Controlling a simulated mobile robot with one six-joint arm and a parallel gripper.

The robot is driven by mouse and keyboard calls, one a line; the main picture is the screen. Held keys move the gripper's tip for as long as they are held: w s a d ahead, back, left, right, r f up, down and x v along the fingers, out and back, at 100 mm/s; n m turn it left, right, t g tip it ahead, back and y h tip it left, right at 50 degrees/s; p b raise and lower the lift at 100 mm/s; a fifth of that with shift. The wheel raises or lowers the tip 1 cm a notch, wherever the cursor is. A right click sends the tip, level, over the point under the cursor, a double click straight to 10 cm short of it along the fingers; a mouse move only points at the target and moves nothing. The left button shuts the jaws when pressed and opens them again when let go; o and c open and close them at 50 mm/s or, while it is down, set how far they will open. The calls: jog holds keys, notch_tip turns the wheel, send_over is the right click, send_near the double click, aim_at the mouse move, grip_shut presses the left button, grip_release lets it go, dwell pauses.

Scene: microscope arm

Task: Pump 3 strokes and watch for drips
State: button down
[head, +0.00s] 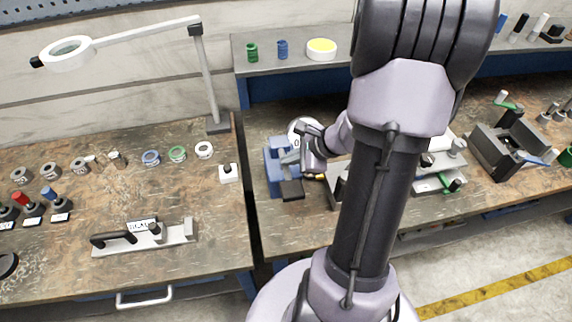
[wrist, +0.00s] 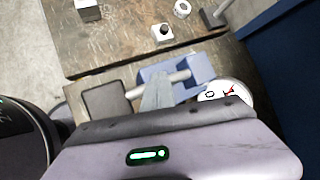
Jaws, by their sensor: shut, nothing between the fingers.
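A blue hand pump (head: 272,168) stands on the workbench, left of my arm. It has a dark square pad (head: 292,190) at its front and a round white dial gauge (head: 296,126) behind. In the wrist view the blue pump body (wrist: 196,68) has a light grey rod (wrist: 176,79) across it, and the gauge (wrist: 226,90) shows a red needle, partly cut off by my wrist. My gripper (head: 289,157) is shut with its fingertips at the pump, close to the rod. In the wrist view the fingertips (wrist: 155,84) overlap the rod; contact cannot be told. No drips are visible.
A small white block with a black knob (head: 229,173) stands left of the pump, across a gap between benches. A magnifier lamp (head: 68,53) rises behind. A dark grey fixture (head: 505,145) stands right. My arm hides the bench's middle.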

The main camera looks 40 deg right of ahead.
jog(key=shift+s+f+b, duration=0.1)
jog(key=shift+f+b, duration=0.45)
dwell(0.4)
jog(key=shift+w+d+r+p, duration=0.1)
jog(key=shift+w+r+p, duration=0.05)
jog(key=shift+r+p, duration=0.5)
jog(key=shift+w+r+p, duration=0.1)
jog(key=shift+r+p, duration=0.3)
jog(key=shift+r, duration=0.45)
jog(key=shift+r, duration=0.1)
jog(key=r+p, duration=0.2)
jog(key=r, duration=0.1)
jog(key=r+p, duration=0.1)
jog(key=p, duration=0.1)
jog(key=shift+w+d+r, duration=0.2)
jog(key=shift+w+r, duration=0.1)
jog(key=shift+r, duration=0.1)
